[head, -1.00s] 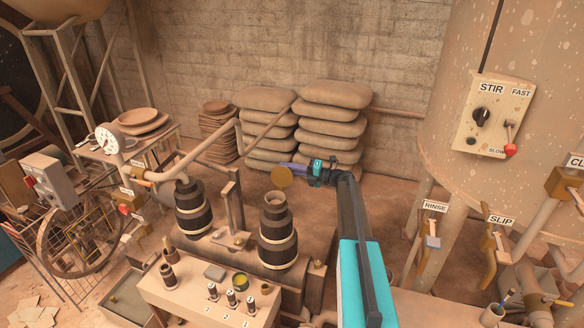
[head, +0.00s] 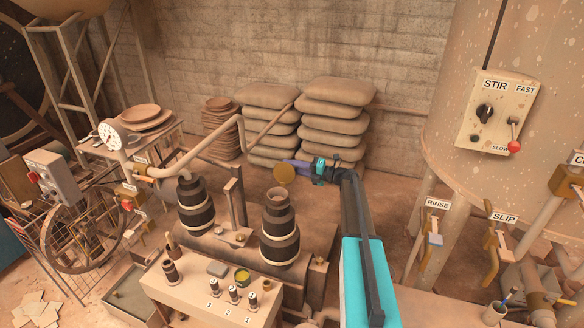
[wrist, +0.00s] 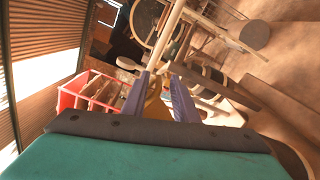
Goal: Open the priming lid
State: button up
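The priming lid (head: 284,174) is a round brass disc. It is up off the open neck (head: 277,194) of the right dark, banded barrel (head: 279,232), above and slightly behind it. My gripper (head: 300,167) reaches in from the right with its purple fingers at the disc's right edge. In the wrist view the brass lid (wrist: 157,103) shows between the two purple fingers, which appear shut on it. The lid's far side and the exact contact are hidden.
A second barrel (head: 195,205) stands to the left, with a slanting pipe (head: 200,148) above it. Stacked sacks (head: 335,125) stand behind my gripper. A tank (head: 500,40) fills the right.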

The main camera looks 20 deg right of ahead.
jog(key=b+v, duration=0.4)
jog(key=v, duration=0.9)
jog(key=shift+s, duration=0.15)
jog(key=shift+d+r, duration=0.1)
jog(key=shift+r, duration=0.1)
